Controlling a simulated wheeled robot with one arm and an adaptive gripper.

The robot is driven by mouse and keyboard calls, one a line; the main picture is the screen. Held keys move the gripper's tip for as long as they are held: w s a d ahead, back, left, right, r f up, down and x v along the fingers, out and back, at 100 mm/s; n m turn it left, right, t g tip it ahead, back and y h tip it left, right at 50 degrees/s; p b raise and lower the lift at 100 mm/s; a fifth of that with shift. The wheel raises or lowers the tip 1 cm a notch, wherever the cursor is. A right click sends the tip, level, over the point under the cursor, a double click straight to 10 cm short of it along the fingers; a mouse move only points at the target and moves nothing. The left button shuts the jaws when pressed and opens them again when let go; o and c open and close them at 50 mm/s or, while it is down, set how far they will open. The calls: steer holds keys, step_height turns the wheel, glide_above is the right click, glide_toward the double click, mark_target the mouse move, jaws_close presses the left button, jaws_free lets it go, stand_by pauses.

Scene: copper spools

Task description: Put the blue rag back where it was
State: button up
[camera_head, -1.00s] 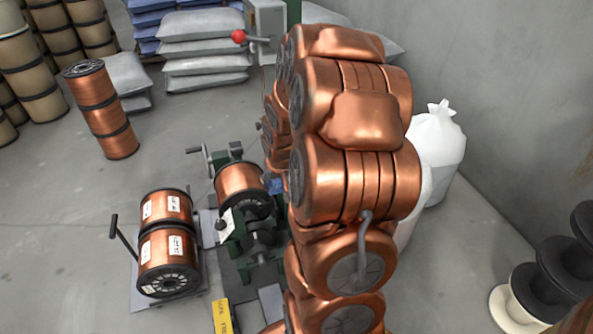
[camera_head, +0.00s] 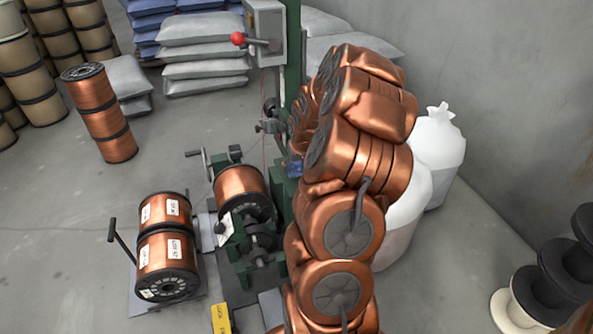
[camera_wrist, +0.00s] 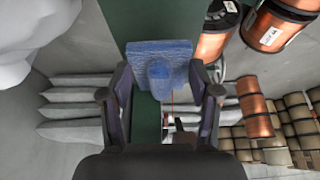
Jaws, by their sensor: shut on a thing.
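The blue rag (camera_wrist: 160,62) is in the wrist view, bunched between the two fingertips of my gripper (camera_wrist: 160,80), with a lobe hanging towards the camera. The fingers are set apart by the rag's width and are shut on it. In the wrist view the green machine (camera_wrist: 150,25) lies right behind the rag; whether the rag touches it I cannot tell. In the head view a small blue patch of the rag (camera_head: 294,168) shows at the left edge of my copper-coloured arm, beside the green machine (camera_head: 293,75). The arm hides most of my gripper there.
A grey control box (camera_head: 265,35) with a red-knobbed lever sits on the machine's post. A copper spool (camera_head: 239,187) is mounted at the machine. Two labelled spools (camera_head: 166,240) stand on a cart to the left. White bags (camera_head: 437,145) stand right of my arm.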

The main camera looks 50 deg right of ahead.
steer(key=shift+f, duration=1.05)
steer(key=shift+f, duration=0.15)
steer(key=o, duration=1)
